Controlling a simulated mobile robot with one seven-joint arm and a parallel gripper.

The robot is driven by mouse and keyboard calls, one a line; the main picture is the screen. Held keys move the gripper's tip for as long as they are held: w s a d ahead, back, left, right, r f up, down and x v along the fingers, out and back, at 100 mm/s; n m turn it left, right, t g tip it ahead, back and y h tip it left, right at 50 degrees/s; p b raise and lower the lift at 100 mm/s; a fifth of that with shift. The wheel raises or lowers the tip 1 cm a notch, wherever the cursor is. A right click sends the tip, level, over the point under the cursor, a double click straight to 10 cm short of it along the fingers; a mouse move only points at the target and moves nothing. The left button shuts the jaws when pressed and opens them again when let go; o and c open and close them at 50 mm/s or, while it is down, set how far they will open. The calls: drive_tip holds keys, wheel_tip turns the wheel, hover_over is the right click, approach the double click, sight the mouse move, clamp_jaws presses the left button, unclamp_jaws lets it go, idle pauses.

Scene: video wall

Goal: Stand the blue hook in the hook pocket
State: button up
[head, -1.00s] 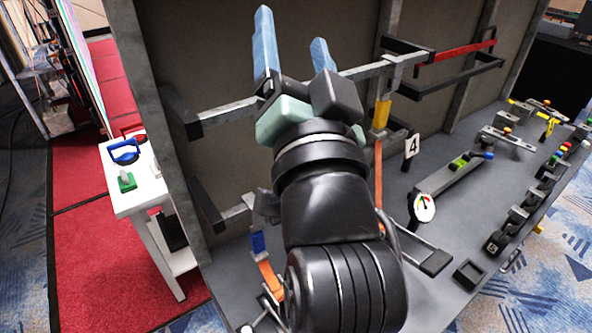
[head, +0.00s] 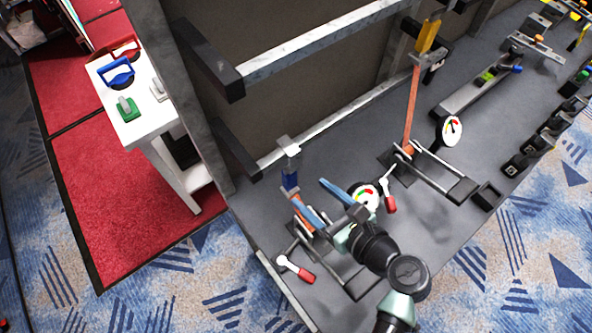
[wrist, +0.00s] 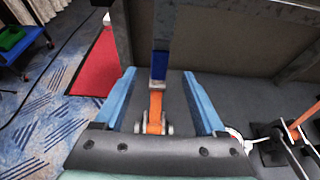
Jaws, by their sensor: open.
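The blue hook (head: 290,178) has a blue body and a grey top end. In the wrist view the blue hook (wrist: 160,65) and the orange strap (wrist: 155,108) show between my two blue fingers (wrist: 158,74), with gaps on both sides. I cannot tell how far the fingertips reach around it. An open black square box (head: 487,195) at the deck's right edge may be the hook pocket.
A gauge (head: 366,197) and a red-handled lever (head: 389,200) sit close to my gripper's right. Another red-handled lever (head: 297,269) lies below left. A white table (head: 135,125) with coloured handles stands left.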

sight(289, 187)
drive_tip(key=x, duration=1.2)
drive_tip(key=shift+w, duration=0.2)
drive_tip(key=shift+a, duration=0.1)
clamp_jaws()
drive_tip(key=c, duration=0.7)
unclamp_jaws()
drive_tip(key=shift+c, duration=0.2)
clamp_jaws()
drive_tip(key=shift+r, duration=0.15)
